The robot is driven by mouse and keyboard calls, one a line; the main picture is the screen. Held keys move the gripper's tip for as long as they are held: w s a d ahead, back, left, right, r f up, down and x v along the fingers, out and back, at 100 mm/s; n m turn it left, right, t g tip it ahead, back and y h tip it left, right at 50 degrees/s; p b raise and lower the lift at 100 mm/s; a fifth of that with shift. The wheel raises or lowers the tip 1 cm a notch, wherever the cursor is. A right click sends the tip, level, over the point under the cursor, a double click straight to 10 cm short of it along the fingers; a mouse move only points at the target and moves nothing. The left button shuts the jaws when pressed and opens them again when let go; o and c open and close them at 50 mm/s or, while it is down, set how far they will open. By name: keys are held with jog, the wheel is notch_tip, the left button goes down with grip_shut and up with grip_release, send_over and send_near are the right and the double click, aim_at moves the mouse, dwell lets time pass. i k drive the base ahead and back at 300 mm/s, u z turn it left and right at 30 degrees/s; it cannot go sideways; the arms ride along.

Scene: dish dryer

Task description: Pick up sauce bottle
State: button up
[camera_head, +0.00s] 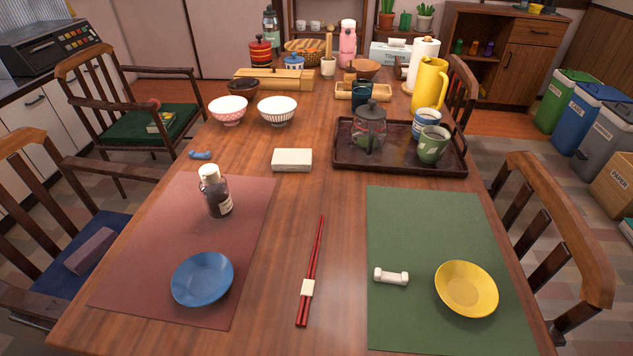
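The sauce bottle (217,194) stands upright on the reddish-brown placemat (130,283) at the left of the table. It is a dark, see-through bottle with a white cap and a pale label low on its side. A blue dish (202,279) lies in front of it on the same mat, apart from it. My gripper is not in view.
Red chopsticks (312,262) lie right of the mat. A white box (292,160) and a blue chopstick rest (200,155) sit behind the bottle. A green placemat (420,225) holds a yellow dish (466,289). A dark tray (350,160) with a teapot stands further back. Chairs flank the table.

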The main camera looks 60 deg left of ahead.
aim_at(214, 188)
jog(key=u, duration=2.5)
jog(key=k, duration=0.35)
jog(key=z, duration=0.45)
jog(key=i, duration=0.25)
jog(key=u, duration=0.3)
